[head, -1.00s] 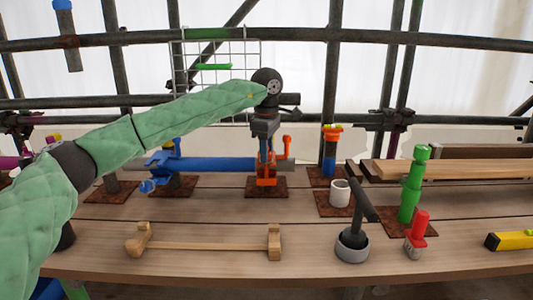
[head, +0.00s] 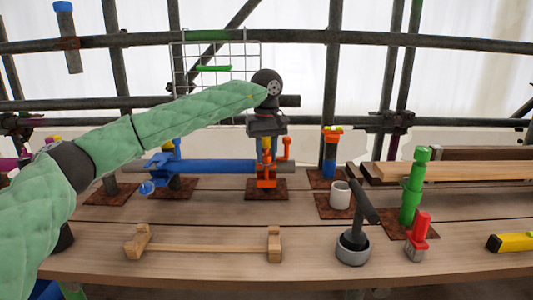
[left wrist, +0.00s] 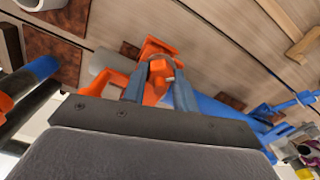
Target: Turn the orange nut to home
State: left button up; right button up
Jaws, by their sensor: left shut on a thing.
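The orange nut (left wrist: 160,68) sits between the two fingertips of my left gripper (left wrist: 159,84) in the left wrist view. It belongs to an orange clamp (head: 266,182) mounted on the blue and grey horizontal pipe (head: 217,166). In the head view my left gripper (head: 266,148) points straight down from above the clamp, and its fingers are shut on the nut, which they partly hide. An orange upright bolt piece (head: 286,149) stands just right of the gripper. My right gripper is not in view.
To the right stand an orange-topped post (head: 331,150), a white cup (head: 340,195), a grey pot with a dark handle (head: 352,248), a green stepped post (head: 411,190) and a red-topped piece (head: 419,230). A wooden rack (head: 205,246) lies in front. Scaffold tubes cross behind.

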pick_arm(q)
jog(key=m, duration=0.3)
jog(key=shift+r+m, duration=0.1)
jog(key=shift+m, duration=2.2)
jog(key=o, duration=1)
jog(key=shift+c, duration=0.2)
jog(key=shift+r, duration=3.8)
